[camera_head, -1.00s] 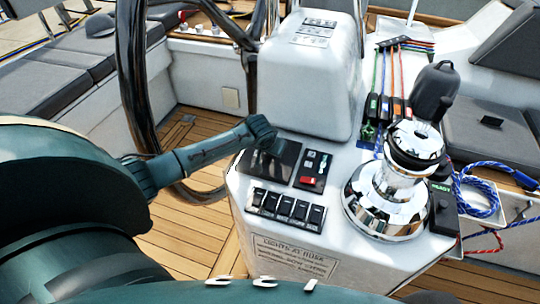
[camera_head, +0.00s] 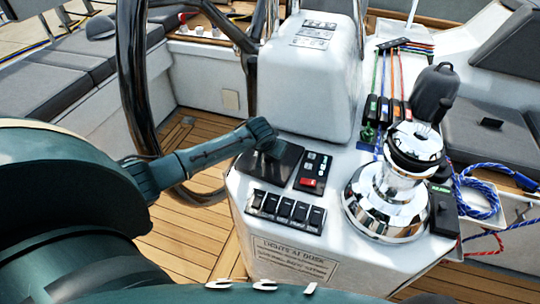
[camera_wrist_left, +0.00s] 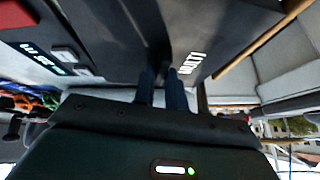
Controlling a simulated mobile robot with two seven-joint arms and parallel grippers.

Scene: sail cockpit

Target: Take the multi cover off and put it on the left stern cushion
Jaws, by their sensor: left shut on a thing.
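The multi cover (camera_head: 286,162) is a flat black piece on the white console, left of a switch panel. In the left wrist view the cover (camera_wrist_left: 120,35) is close up, with white "MULTI" lettering. My left gripper (camera_head: 266,146) comes in from the left and is shut on the cover. Its two dark fingers (camera_wrist_left: 162,92) also show in the left wrist view, against the cover. I cannot tell whether the cover is clear of the console. Grey cushions (camera_head: 50,75) line the bench at the far left. My right gripper is not in view.
The steering wheel (camera_head: 132,70) stands between my left arm and the left bench. A white pod (camera_head: 308,85) rises behind the cover. A chrome winch (camera_head: 390,200), coloured lines and a blue rope (camera_head: 480,185) are on the right. The wooden floor (camera_head: 185,230) is clear.

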